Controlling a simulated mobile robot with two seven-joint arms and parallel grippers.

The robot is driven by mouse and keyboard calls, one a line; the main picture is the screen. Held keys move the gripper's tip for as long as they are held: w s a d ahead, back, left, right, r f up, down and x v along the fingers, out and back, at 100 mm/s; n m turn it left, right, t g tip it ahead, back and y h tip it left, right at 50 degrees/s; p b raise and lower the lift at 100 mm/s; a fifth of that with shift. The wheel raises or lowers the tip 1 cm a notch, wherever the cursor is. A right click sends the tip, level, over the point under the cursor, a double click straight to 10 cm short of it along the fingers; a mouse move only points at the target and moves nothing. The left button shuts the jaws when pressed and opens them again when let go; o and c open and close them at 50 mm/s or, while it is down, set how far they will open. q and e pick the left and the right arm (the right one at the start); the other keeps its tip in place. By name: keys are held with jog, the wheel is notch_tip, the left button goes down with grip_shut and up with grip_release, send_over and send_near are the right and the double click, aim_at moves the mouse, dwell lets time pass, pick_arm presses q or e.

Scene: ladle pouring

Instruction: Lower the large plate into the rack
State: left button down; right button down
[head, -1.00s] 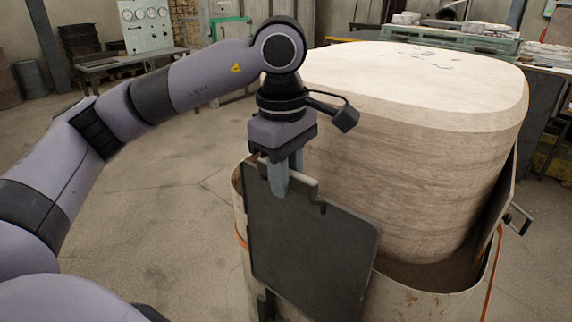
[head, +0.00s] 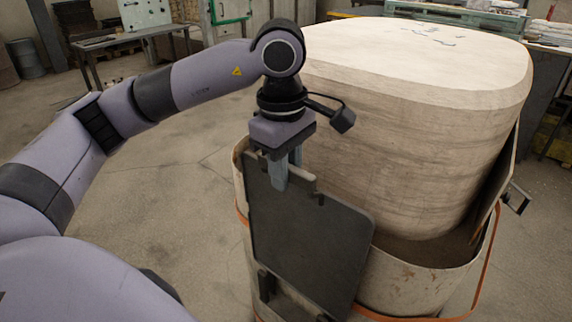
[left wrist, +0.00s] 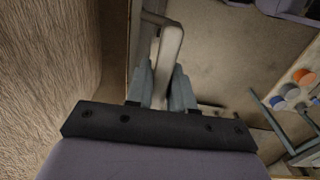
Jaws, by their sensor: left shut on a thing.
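The large plate (head: 303,235) is a dark, flat panel with rounded corners and a pale bar at its top edge. It hangs slightly tilted in front of the near wall of the big rounded container. My left gripper (head: 280,180) is shut on the plate's top bar, with fingers on both sides of it; the left wrist view also shows the bar (left wrist: 168,60) between the fingers. A dark bracket (head: 265,284), seemingly part of the rack, shows at the plate's lower left. The plate hides most of the rack, and I cannot tell whether they touch. My right gripper is not in view.
The container (head: 415,285) has an orange strap and surrounds a large pale block (head: 410,130). Another dark panel with a handle (head: 517,200) stands at its right side. Open floor (head: 170,200) lies to the left; a work table (head: 125,40) stands behind.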

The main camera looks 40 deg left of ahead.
pick_arm(q)
jog(key=shift+f+b, duration=4.8)
jog(key=shift+f, duration=1.8)
jog(key=shift+s+f+b, duration=0.4)
jog(key=shift+f+b, duration=0.05)
jog(key=shift+b, duration=0.1)
jog(key=c, duration=0.9)
grip_release()
